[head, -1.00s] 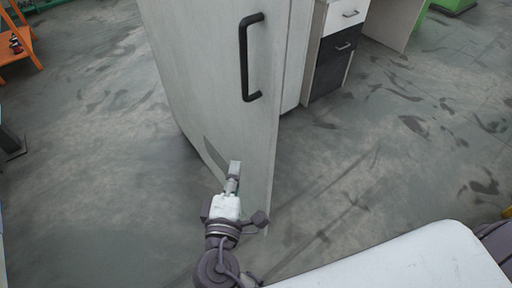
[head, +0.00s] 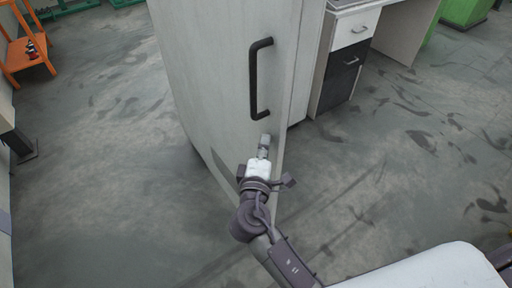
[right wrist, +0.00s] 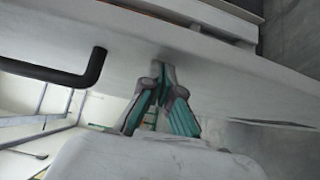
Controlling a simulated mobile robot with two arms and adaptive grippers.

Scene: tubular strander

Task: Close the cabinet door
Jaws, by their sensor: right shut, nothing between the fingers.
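The cabinet door (head: 215,75) is a tall pale grey-white panel with a black bar handle (head: 254,80). It stands swung out toward me, its free edge nearest me and the cabinet body (head: 301,75) behind it on the right. My right gripper (head: 264,140) is shut and empty, just below the handle by the free edge. In the right wrist view its fingertips (right wrist: 163,68) are at the pale door panel (right wrist: 215,65), with the handle (right wrist: 75,72) to their left. I cannot tell whether they touch it. My left gripper is not in view.
A drawer unit (head: 345,60) with a white and a dark drawer stands behind on the right. An orange rack (head: 22,48) is at the far left, and a green bin (head: 465,12) at the back right. The floor around the door is clear.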

